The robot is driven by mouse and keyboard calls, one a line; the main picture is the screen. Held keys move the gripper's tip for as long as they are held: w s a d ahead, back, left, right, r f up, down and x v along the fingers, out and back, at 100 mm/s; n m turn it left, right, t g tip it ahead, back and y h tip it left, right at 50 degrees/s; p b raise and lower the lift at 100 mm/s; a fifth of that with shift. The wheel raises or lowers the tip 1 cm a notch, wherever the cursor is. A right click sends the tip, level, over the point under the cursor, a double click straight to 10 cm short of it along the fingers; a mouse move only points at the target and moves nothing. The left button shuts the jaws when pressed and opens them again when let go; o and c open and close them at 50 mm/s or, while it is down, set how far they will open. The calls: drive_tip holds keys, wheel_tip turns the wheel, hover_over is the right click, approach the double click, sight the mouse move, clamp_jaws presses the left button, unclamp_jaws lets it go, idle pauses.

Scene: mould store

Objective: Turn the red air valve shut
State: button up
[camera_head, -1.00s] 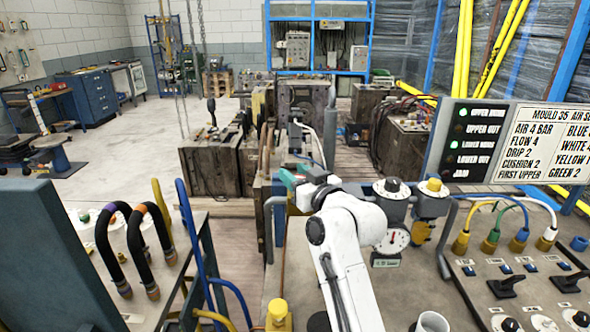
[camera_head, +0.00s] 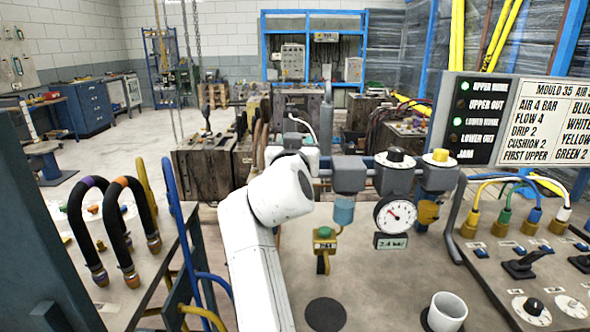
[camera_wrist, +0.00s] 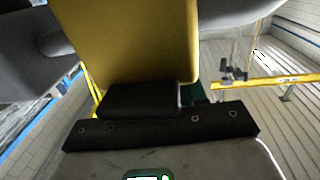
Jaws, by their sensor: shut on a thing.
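No red valve shows in the head view now; my white arm covers the left end of the row of air units. My gripper is hidden behind the arm there. In the wrist view, my gripper (camera_wrist: 150,100) shows a black bolted bar and a dark block, with a sliver of green beside it. A large yellow part (camera_wrist: 142,40) stands right against the dark block, and my gripper appears shut on it. The fingertips are hidden. No red surface shows in the wrist view.
A unit with a blue bowl (camera_head: 344,211), a round gauge (camera_head: 396,214) and a yellow-topped unit (camera_head: 437,178) stand right of my arm. A white cup (camera_head: 447,313) stands on the bench. Black hoses (camera_head: 132,230) arch at left. The sign board (camera_head: 520,118) is at right.

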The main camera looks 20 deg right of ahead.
drive_tip(key=m+h+b, duration=0.1)
drive_tip(key=b, duration=0.1)
drive_tip(key=m+g+h+b, duration=0.1)
drive_tip(key=b, duration=0.1)
drive_tip(key=shift+d+f+h, duration=0.1)
drive_tip(key=shift+f+h, duration=0.2)
drive_tip(key=shift+f, duration=0.05)
drive_tip(key=m+g+h+b, duration=0.2)
drive_tip(key=shift+s+d+r+h+b, duration=0.15)
drive_tip(key=shift+d+h+b, duration=0.05)
drive_tip(key=shift+h+b, duration=0.1)
drive_tip(key=m+g+h, duration=0.1)
drive_tip(key=g, duration=0.1)
drive_tip(key=m+g+h, duration=0.1)
drive_tip(key=shift+s+d+r+m+g+h, duration=0.1)
drive_tip(key=shift+s+r+m+g+h, duration=0.1)
drive_tip(key=shift+m+g+h, duration=0.5)
drive_tip(key=shift+m+g, duration=0.1)
drive_tip(key=shift+g, duration=0.3)
drive_tip(key=shift+s, duration=0.1)
drive_tip(key=o, duration=1)
drive_tip(key=shift+c, duration=0.2)
drive_tip(key=v, duration=1)
drive_tip(key=shift+a, duration=0.35)
